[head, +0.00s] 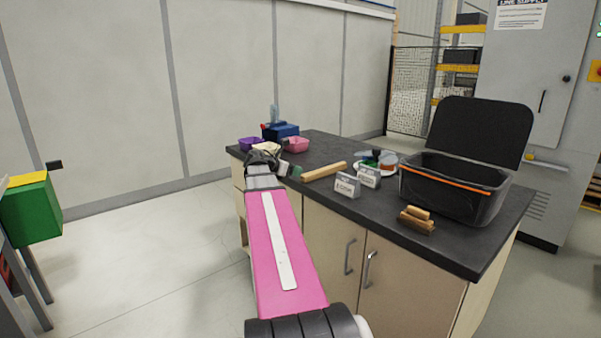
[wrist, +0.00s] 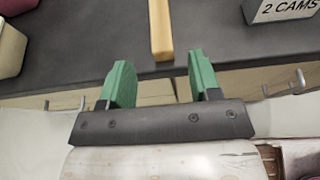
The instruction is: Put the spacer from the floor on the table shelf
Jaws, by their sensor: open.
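My gripper (wrist: 160,85) has two green fingers spread apart with nothing between them. In the wrist view it is at the front edge of the dark table top (wrist: 105,48), with cabinet handles visible on both sides. In the head view my arm hides most of the gripper, near the left part of the table (head: 385,214). No spacer that I can make out lies on the visible floor (head: 150,270). A table shelf cannot be clearly made out; the table's left end is partly hidden by my arm.
A wooden bar (head: 325,171) lies on the table top, just beyond the fingers in the wrist view (wrist: 160,28). Label cards (head: 347,186), a wooden block piece (head: 416,219), an open black bin (head: 455,188), a pink bowl (head: 296,145) and a purple bowl (head: 251,143) stand there too.

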